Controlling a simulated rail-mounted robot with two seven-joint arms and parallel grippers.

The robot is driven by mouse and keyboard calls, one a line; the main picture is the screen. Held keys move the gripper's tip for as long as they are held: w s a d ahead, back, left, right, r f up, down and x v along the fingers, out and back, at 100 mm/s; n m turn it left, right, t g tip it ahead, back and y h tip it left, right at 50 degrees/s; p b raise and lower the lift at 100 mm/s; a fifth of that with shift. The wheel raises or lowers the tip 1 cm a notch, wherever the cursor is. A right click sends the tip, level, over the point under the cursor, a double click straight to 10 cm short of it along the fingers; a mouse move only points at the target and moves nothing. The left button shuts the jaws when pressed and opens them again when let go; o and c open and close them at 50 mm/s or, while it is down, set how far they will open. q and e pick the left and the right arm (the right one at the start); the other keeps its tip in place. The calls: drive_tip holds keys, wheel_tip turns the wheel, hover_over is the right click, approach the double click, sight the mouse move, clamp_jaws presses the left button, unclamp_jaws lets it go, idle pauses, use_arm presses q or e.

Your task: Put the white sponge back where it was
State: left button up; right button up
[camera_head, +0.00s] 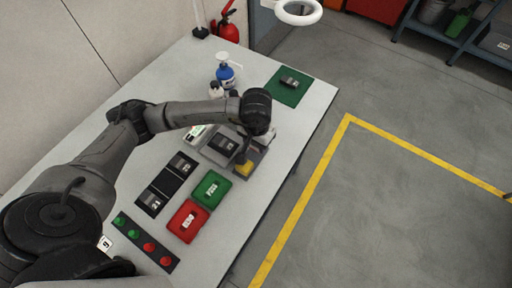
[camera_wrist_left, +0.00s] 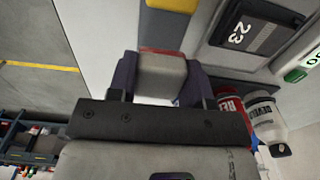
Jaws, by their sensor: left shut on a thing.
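My left gripper (camera_head: 267,137) is over the grey tray (camera_head: 258,155) near the table's right edge, partly hidden by my wrist. In the left wrist view the gripper (camera_wrist_left: 158,80) is shut on a pale block with a red edge, which looks like the white sponge (camera_wrist_left: 164,74). Its underside is hidden, so I cannot tell whether it touches the tray. A yellow block (camera_head: 243,168) sits in the tray at the near side; it also shows in the left wrist view (camera_wrist_left: 172,5). My right gripper is not in view.
A dark tile marked 23 (camera_wrist_left: 256,27) lies beside the gripper. Bottles (camera_head: 225,73) stand behind it. A green mat (camera_head: 290,96) lies at the far right. Green (camera_head: 208,200) and red (camera_head: 181,234) trays are nearer. Floor lies beyond the right table edge.

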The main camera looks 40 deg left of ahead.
sight(256, 147)
use_arm(q)
drive_tip(key=shift+f, duration=2.1)
drive_tip(key=shift+a, duration=0.1)
drive_tip(key=shift+f+b, duration=0.1)
drive_tip(key=shift+b, duration=0.25)
drive_tip(key=shift+f, duration=0.1)
drive_tip(key=o, duration=0.9)
drive_tip(key=shift+r, duration=0.65)
wheel_tip(256, 147, up, 11)
drive_tip(key=shift+r+p, duration=0.1)
drive_tip(key=shift+p, duration=0.6)
